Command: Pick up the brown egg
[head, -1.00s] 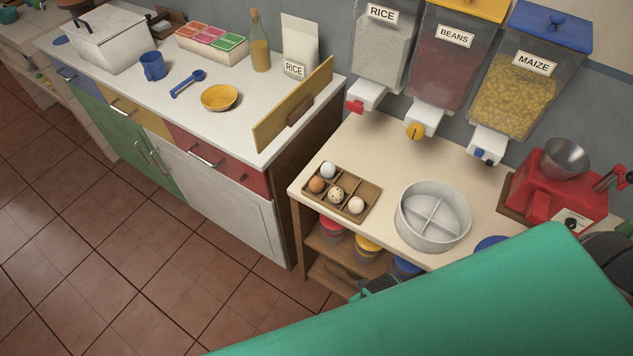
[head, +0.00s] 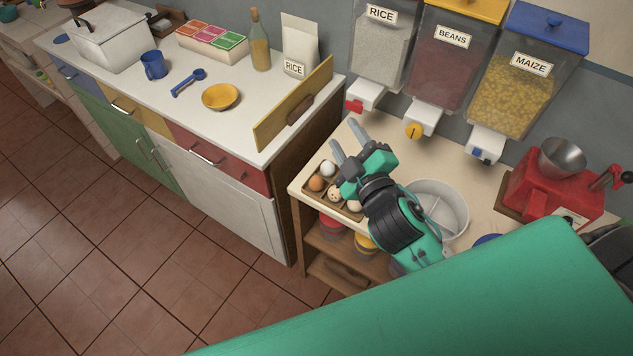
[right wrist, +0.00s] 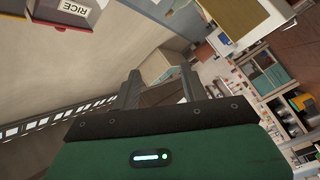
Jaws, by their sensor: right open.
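The brown egg (head: 316,184) sits in the front left compartment of a wooden egg tray (head: 308,192) on the right-hand counter. A white egg (head: 327,168), a speckled egg (head: 335,193) and a pale egg (head: 355,206) sit in the same tray. My right gripper (head: 349,138) is above and behind the tray's right side, fingers apart and empty, pointing to the back wall. It hides part of the tray. In the right wrist view its two fingers (right wrist: 158,86) show with nothing between them; the eggs do not show there. My left gripper is not in view.
A round divided metal pan (head: 450,195) stands right of the tray, partly behind my right arm. Dispensers of rice (head: 378,50), beans (head: 440,75) and maize (head: 515,95) hang above the counter. A red grinder (head: 545,185) stands at right. A yellow board (head: 293,105) stands at left.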

